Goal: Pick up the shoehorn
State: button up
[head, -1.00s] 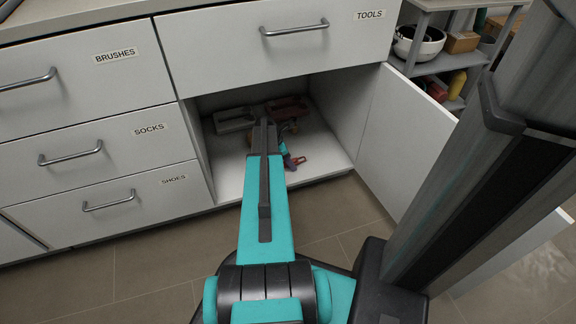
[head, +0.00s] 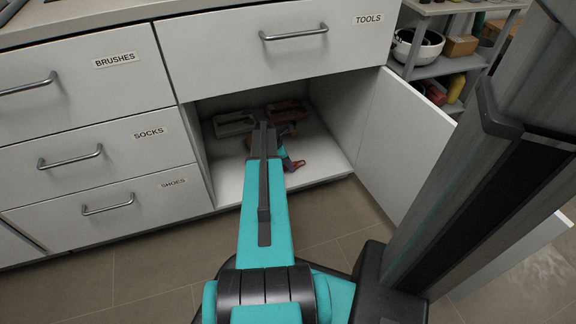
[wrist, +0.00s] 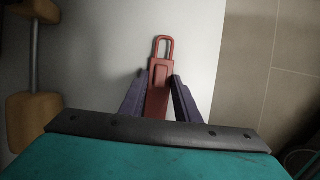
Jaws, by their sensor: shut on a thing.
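The shoehorn is a flat red strip with a loop at its end. In the wrist view the shoehorn (wrist: 161,50) lies over the pale cupboard floor, its loop pointing up in the picture. My gripper (wrist: 160,80) has its two dark fingers closed on either side of the strip, just below the loop. The lower part of the strip is hidden behind my gripper body. In the head view my gripper (head: 288,163) is low inside the open cupboard, near its front right, with a small red part of the shoehorn (head: 299,164) showing beside it.
The open cupboard (head: 240,186) also holds a grey item (head: 233,123) and a red item (head: 287,106) behind my arm. A wood-and-metal item (wrist: 34,115) lies left in the wrist view. The open door (head: 400,150) stands right, the TOOLS drawer (head: 290,55) above.

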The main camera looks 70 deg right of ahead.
jog(key=shift+r+p, duration=0.5)
jog(key=shift+r, duration=0.3)
jog(key=shift+s+a+r+p, duration=0.15)
jog(key=shift+r+p, duration=0.25)
jog(key=shift+r, duration=0.2)
jog(key=shift+s+a+r+p, duration=0.15)
jog(key=shift+r+p, duration=0.2)
jog(key=shift+r, duration=0.2)
jog(key=s+a+r+p, duration=0.1)
jog(key=s+a+p, duration=0.3)
jog(key=s+a, duration=0.6)
jog(key=shift+a, duration=0.75)
jog(key=shift+w+a, duration=0.1)
